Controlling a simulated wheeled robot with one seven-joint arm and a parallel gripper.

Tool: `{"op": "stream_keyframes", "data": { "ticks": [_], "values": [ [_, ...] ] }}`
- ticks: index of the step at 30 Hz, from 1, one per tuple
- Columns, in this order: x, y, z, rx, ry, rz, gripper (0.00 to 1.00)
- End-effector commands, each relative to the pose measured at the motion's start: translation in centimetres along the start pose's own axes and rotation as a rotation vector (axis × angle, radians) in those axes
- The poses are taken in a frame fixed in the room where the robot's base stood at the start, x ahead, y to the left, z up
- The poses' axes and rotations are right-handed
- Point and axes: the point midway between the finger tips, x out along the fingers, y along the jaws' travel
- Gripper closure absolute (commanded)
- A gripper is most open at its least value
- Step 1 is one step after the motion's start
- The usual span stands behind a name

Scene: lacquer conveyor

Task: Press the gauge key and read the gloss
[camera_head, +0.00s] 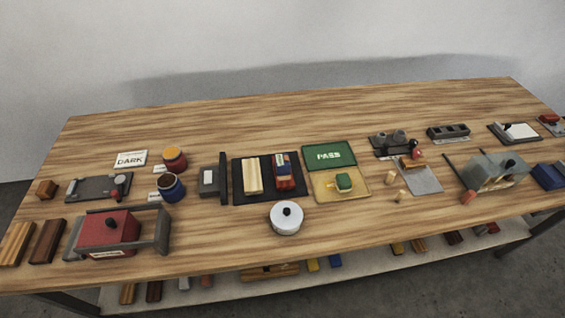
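No gauge can be named for certain at this size. A grey box with a dark face (209,181) stands just left of that mat, beside an upright dark plate. I cannot tell which of these carries a key, and no gloss reading is legible. My gripper is not in view.
A pale wood strip (252,176) lies on the mat. A green PASS panel (329,155) stands behind a yellow tray (325,188). A white lidded pot (286,218) stands in front. A DARK card (130,159) and red clamp-like block (108,231) are left. The table's back strip is clear.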

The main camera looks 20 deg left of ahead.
Motion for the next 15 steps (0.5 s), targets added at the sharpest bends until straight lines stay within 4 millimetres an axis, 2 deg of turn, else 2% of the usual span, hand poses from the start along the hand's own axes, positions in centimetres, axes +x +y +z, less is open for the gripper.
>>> {"op": "stream_keyframes", "data": {
  "ticks": [4, 9, 11, 15],
  "values": [
    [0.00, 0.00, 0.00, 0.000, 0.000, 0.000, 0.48],
    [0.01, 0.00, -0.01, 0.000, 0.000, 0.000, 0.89],
    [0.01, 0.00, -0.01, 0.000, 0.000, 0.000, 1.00],
    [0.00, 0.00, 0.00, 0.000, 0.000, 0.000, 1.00]
  ]
}}
